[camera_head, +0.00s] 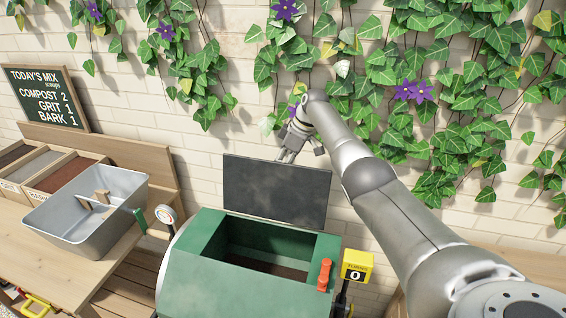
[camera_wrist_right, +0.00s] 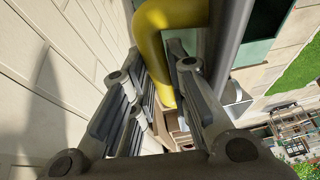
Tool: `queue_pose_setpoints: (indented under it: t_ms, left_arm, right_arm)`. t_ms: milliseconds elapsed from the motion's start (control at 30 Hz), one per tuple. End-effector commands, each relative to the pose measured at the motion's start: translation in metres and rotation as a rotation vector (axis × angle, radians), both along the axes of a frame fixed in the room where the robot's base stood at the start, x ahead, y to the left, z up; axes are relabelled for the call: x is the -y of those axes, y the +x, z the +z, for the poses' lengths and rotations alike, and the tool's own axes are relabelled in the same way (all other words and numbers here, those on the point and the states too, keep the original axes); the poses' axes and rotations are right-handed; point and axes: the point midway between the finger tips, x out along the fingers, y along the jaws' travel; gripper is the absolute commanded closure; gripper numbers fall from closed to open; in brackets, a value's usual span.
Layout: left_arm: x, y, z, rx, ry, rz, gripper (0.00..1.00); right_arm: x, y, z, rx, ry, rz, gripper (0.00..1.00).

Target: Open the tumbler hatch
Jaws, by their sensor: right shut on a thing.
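The green tumbler (camera_head: 215,275) stands at the bottom centre of the head view. Its hatch (camera_head: 277,192), a dark flat panel, stands raised upright behind the opening. The opening (camera_head: 262,250) is uncovered, with dark brown material inside. My right gripper (camera_head: 288,153) is behind the hatch's top edge, its fingertips partly hidden. In the right wrist view my right gripper (camera_wrist_right: 163,108) is shut on a yellow bar handle (camera_wrist_right: 156,52), which runs between its fingers. My left gripper is not in view.
A metal tub (camera_head: 80,218) sits on the wooden bench at left, beside bins of compost and grit. A red lever (camera_head: 324,274) and a yellow turns counter (camera_head: 356,266) stand at the tumbler's right. An ivy-covered brick wall (camera_head: 225,150) is close behind.

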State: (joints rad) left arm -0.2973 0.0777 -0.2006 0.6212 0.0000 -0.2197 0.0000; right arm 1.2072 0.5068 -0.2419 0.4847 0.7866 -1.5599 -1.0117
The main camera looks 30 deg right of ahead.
Motion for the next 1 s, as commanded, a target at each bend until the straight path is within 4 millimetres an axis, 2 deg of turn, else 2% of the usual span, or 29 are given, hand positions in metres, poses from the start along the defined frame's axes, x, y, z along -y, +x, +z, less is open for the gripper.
queue_pose_setpoints:
  t_ms: [33, 633, 667, 800, 1000]
  left_arm:
    - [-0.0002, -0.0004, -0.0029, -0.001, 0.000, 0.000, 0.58]
    - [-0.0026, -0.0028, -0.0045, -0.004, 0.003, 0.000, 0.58]
    - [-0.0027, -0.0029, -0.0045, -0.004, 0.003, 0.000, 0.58]
    - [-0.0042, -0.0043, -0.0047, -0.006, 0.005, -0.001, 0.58]
    - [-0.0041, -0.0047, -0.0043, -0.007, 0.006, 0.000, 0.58]
  right_arm:
    - [0.0021, -0.0034, -0.0148, -0.014, -0.012, -0.001, 1.00]
    - [0.0044, -0.0029, -0.0179, -0.010, -0.016, -0.006, 1.00]
    - [0.0044, -0.0030, -0.0180, -0.010, -0.016, -0.006, 0.80]
    - [0.0040, -0.0032, -0.0181, -0.011, -0.015, -0.006, 0.62]
    - [0.0029, -0.0028, -0.0162, -0.010, -0.012, -0.005, 0.62]
